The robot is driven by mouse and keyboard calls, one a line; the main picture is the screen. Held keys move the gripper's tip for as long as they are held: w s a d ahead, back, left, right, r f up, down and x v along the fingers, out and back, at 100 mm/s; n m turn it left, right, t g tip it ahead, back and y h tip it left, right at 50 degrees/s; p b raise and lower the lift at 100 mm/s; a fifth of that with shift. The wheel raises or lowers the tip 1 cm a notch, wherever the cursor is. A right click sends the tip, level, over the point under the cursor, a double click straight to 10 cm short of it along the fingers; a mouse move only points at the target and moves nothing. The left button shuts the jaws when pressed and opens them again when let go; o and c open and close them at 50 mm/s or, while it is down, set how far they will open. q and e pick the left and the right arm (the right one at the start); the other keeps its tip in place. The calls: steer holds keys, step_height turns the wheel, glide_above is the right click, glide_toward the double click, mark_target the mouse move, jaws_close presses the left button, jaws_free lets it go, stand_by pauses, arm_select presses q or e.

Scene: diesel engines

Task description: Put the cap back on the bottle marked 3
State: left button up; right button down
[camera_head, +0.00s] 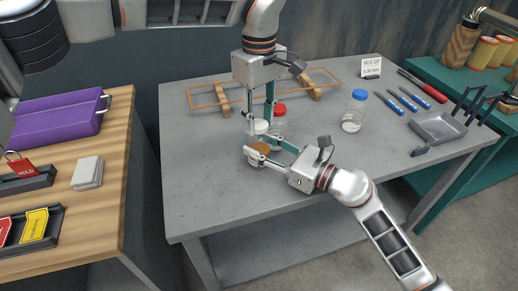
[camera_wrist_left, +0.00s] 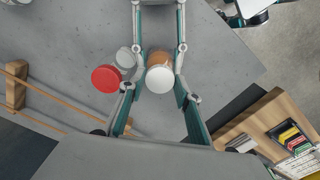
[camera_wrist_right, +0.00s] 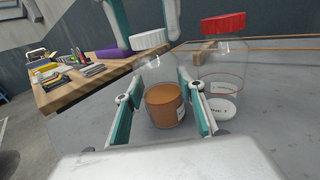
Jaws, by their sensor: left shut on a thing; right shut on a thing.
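A clear bottle with orange-brown contents (camera_wrist_right: 165,104) stands upright on the grey table. My right gripper (camera_wrist_right: 160,92) is shut around its sides. A white cap (camera_wrist_left: 160,82) is between the fingers of my left gripper (camera_wrist_left: 158,88), which comes down from above and is shut on it. In the right wrist view the white cap (camera_wrist_right: 148,40) is at the bottle's mouth; I cannot tell whether it is seated. No number is legible on this bottle. A red-capped clear bottle (camera_wrist_right: 222,88) stands close beside it, and also shows in the head view (camera_head: 279,122).
A blue-capped bottle (camera_head: 355,112) stands further right on the table. A wooden rack (camera_head: 310,92) lies at the back. Blue and red tools (camera_head: 405,100) and a grey dustpan-like tray (camera_head: 438,128) lie at the right. The table's left front is clear.

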arm_select(q)
steer(key=shift+m, duration=1)
steer(key=o, duration=1.2)
steer(key=shift+o, duration=0.2)
steer(key=shift+r, duration=2.25)
